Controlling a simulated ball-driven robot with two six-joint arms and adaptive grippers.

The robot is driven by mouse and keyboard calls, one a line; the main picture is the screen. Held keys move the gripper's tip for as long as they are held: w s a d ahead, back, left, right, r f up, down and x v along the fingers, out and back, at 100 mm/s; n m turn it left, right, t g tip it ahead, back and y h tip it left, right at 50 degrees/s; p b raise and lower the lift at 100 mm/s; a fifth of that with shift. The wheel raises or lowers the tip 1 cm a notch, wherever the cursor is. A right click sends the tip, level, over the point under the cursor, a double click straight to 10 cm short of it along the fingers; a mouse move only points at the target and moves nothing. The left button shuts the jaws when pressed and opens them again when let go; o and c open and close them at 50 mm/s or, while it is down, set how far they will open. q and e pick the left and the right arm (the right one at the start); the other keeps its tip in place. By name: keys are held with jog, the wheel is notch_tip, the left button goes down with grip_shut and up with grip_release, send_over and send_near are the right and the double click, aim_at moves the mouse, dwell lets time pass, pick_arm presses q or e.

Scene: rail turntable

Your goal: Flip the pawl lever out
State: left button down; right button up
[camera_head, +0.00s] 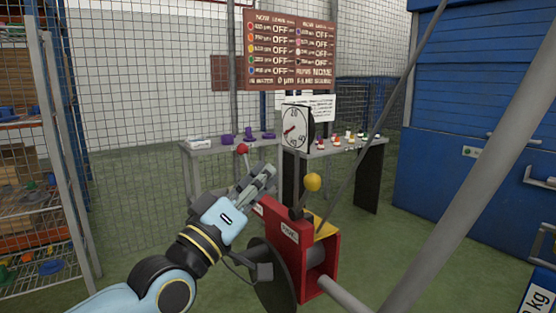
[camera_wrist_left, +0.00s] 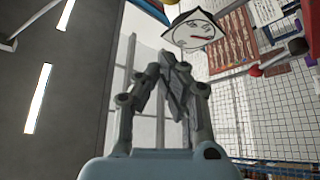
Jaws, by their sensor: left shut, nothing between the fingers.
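A red winch-like housing (camera_head: 283,238) with a small white label stands in front of me. A lever with a yellow knob (camera_head: 313,182) rises beside its top. A red knob (camera_head: 242,149) shows just behind my left gripper (camera_head: 266,172). The label is too small to read surely, so I cannot tell which knob belongs to the pawl lever. My left gripper is shut and empty, to the left of the yellow knob and apart from it. Its closed fingers also show in the left wrist view (camera_wrist_left: 174,62). My right gripper is not in view.
A dark round disc (camera_head: 272,285) sits at the housing's left. A dial (camera_head: 296,128) stands behind it, and a grey table (camera_head: 345,148) with small parts is farther back. A shelf rack (camera_head: 40,160) is at left, a blue container (camera_head: 490,130) at right. Green floor lies between.

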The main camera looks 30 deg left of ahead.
pick_arm(q)
jog(key=shift+v, duration=1.3)
jog(key=shift+a, duration=0.15)
notch_tip(320, 180, down, 23)
jog(key=a+g+y, duration=0.2)
jog(key=g, duration=0.3)
jog(key=s+f+m+g, duration=0.1)
jog(key=s+f+g, duration=0.3)
jog(key=f, duration=0.6)
jog(key=s+f+m+g, duration=0.1)
jog(key=s+f+g, duration=0.1)
jog(key=s+f, duration=0.55)
jog(key=s+f+m+g, duration=0.2)
jog(key=s+f+g, duration=0.1)
jog(key=s+f, duration=0.4)
jog(key=s+d+f+m+g, duration=0.1)
jog(key=s+f+g, duration=0.3)
jog(key=s, duration=1)
jog(key=s+f+m+g, duration=0.3)
jog(key=s+f, duration=0.7)
jog(key=shift+s+d+g, duration=0.2)
jog(key=shift+d+g, duration=0.05)
jog(key=shift+g, duration=0.15)
